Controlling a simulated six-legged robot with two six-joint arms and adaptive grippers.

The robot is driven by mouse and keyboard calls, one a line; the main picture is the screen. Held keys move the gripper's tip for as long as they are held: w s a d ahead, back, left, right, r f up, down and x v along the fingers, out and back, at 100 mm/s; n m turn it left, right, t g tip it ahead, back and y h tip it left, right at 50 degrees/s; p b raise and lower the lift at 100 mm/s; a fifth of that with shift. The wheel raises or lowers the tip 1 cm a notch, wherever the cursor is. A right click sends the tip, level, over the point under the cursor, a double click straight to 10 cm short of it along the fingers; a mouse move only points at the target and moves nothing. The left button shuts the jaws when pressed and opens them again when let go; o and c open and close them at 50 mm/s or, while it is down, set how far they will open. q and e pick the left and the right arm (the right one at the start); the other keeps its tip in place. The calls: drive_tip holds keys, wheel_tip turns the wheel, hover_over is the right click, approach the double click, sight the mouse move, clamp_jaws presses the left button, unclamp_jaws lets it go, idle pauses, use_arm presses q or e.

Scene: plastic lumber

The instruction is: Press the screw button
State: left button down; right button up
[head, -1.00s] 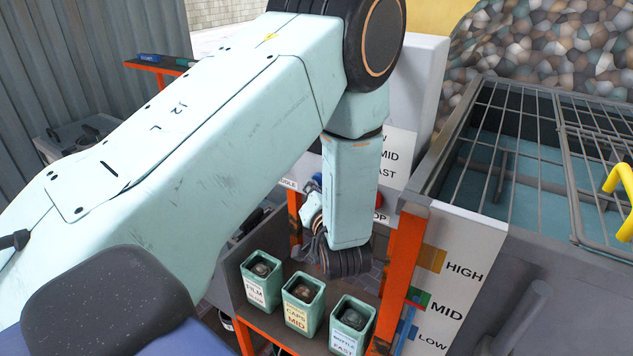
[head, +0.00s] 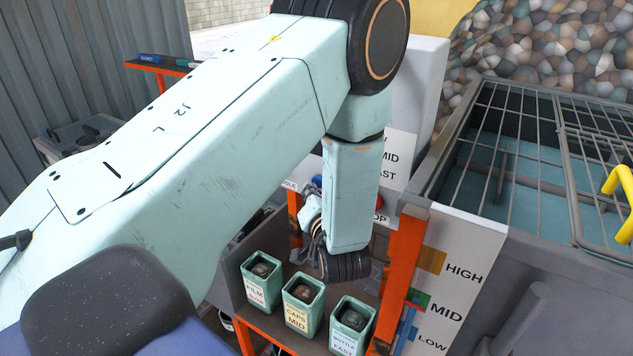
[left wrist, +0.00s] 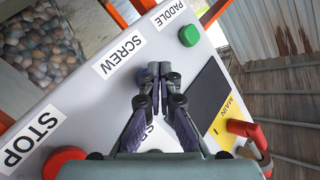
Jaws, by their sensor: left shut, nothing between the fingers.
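In the left wrist view, a grey control panel (left wrist: 85,103) carries a SCREW label (left wrist: 120,54) and a PADDLE label (left wrist: 167,12). A green button (left wrist: 189,35) sits beside the PADDLE label. My left gripper (left wrist: 157,68) is shut and empty, its fingertips over the panel beside the SCREW label. I cannot tell whether the tips touch the panel. In the head view my left forearm hides most of this gripper and the panel. My right gripper is not in view.
A red stop button (left wrist: 64,162) with its STOP label (left wrist: 31,140) lies lower left in the wrist view. A dark screen (left wrist: 208,87) and a red handle (left wrist: 243,128) are at right. Labelled bins (head: 303,307) stand below my arm in the head view.

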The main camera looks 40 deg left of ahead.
use_arm(q)
drive_tip(key=shift+s+d+r, duration=0.1)
drive_tip(key=shift+s, duration=0.3)
drive_tip(key=shift+s+d+p, duration=0.15)
drive_tip(key=shift+s+p, duration=0.1)
drive_tip(key=shift+s, duration=1)
drive_tip(key=shift+s+d+p, duration=0.1)
drive_tip(key=shift+s+p, duration=0.15)
drive_tip(key=shift+s, duration=0.95)
